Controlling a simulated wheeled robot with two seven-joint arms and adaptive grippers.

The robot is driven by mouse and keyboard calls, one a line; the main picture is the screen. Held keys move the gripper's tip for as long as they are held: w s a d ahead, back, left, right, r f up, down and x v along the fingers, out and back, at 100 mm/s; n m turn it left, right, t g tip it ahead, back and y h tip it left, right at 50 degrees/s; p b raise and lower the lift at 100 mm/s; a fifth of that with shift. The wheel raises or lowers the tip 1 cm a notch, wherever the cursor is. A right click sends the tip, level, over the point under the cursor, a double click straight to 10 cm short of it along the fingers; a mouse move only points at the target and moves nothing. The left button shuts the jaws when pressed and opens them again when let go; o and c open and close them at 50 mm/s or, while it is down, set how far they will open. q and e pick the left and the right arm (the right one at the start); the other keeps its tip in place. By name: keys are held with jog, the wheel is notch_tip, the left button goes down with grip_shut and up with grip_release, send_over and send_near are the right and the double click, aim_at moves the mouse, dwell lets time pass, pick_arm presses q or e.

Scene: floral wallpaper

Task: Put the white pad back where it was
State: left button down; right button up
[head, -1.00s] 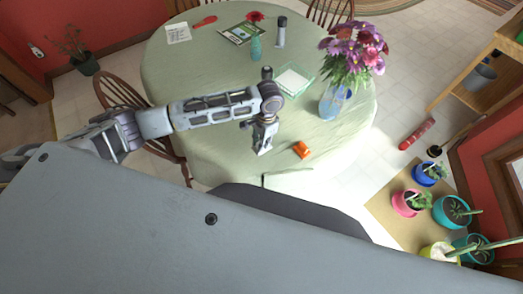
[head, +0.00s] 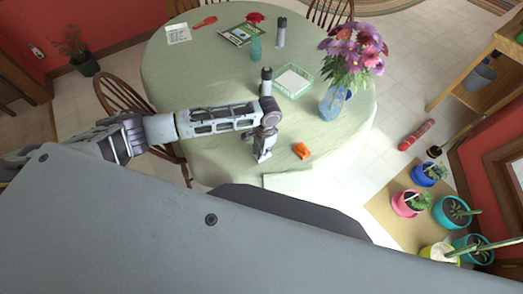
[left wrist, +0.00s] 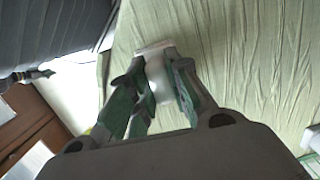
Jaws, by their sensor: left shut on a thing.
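My left gripper (head: 263,157) is low over the front part of the round table. In the left wrist view, its fingers (left wrist: 155,85) are closed around a white object, apparently the white pad (left wrist: 157,78). The fingers cover part of it, and I cannot tell whether it touches the cloth. In the head view the gripper hides most of it. A green tray (head: 307,76) with a white area inside stands farther back on the table. My right gripper is not in view.
An orange object (head: 302,151) lies close to the right of my left gripper. A blue vase of flowers (head: 331,103) stands at the table's right. The table's left-middle is clear.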

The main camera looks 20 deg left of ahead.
pick_arm(q)
jog(key=shift+f, duration=0.3)
jog(key=shift+f, duration=0.1)
jog(key=c, duration=1.3)
grip_release()
jog(key=r, duration=0.8)
jog(key=w+d+r, duration=0.1)
jog(key=r, duration=0.3)
jog(key=shift+r+b, duration=0.1)
jog(key=shift+b, duration=0.25)
